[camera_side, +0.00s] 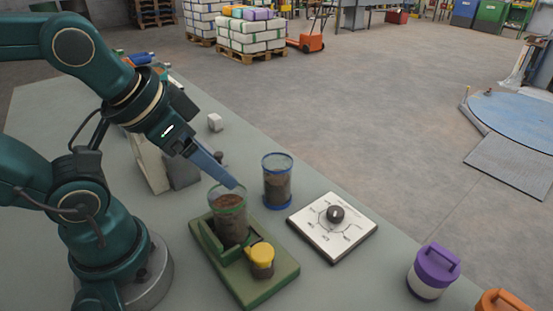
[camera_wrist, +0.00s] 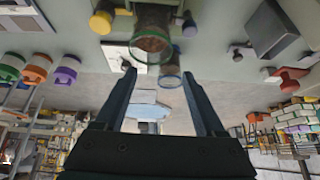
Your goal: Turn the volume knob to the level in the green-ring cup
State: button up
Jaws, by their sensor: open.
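The green-ring cup (camera_side: 229,222) is clear and stands upright on a green base, with brown fill reaching well up it; the exact level is hard to read. It also shows in the wrist view (camera_wrist: 152,42). The black volume knob (camera_side: 336,213) sits on a white dial panel (camera_side: 318,238) with small marks around it; its pointer is too small to read. The panel is partly hidden in the wrist view (camera_wrist: 114,55). My gripper (camera_side: 234,184) is open and empty, its fingers tilted down just above the green-ring cup's rim. Both fingers show in the wrist view (camera_wrist: 158,74).
A purple-lidded container (camera_side: 432,271) stands at the right. Bare table lies between it and the panel.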

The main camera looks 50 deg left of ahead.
jog(key=w+r+m+t+h, duration=0.1)
jog(key=w+r+m+t, duration=0.8)
jog(key=w+r, duration=0.3)
jog(key=shift+w+d+r+m+t+h, duration=0.15)
jog(key=shift+w+d+m+t+h, duration=0.2)
jog(key=shift+d+m+t+h, duration=0.05)
